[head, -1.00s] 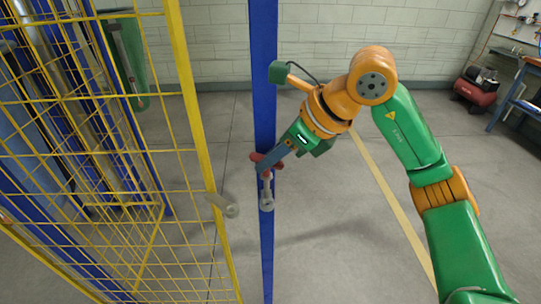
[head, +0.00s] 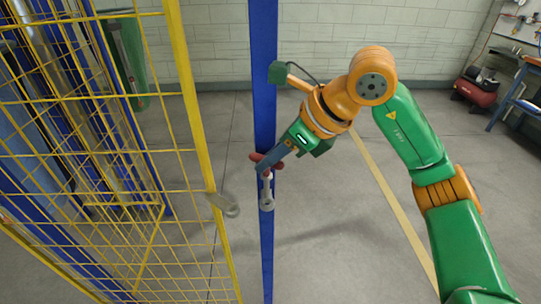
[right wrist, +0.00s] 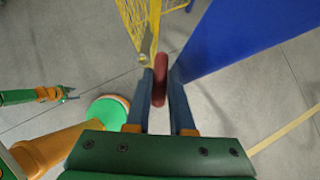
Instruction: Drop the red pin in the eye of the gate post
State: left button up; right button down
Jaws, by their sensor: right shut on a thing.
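The blue gate post (head: 264,100) stands upright in the middle of the head view. Its grey eye (head: 267,204) sits on the post below my right gripper (head: 263,170). My right gripper is shut on the red pin (head: 256,157), whose red top lies crosswise at the post. The pin also shows between the fingers in the right wrist view (right wrist: 160,82). The fingers hide part of it, and I cannot tell whether its lower end touches the eye. My left gripper (right wrist: 68,93) shows small at the left of the right wrist view, its fingers apart and empty.
The yellow mesh gate (head: 190,100) stands left of the post, with a grey lug (head: 224,204) on its edge. A gap separates this lug from the post's eye. A red compressor (head: 476,90) and a blue bench (head: 515,105) stand far right. The floor right of the post is clear.

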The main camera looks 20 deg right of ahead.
jog(key=shift+f+b, duration=3.2)
jog(key=shift+f, duration=0.35)
jog(key=c, duration=0.7)
grip_release()
jog(key=shift+r, duration=0.1)
jog(key=v, duration=0.7)
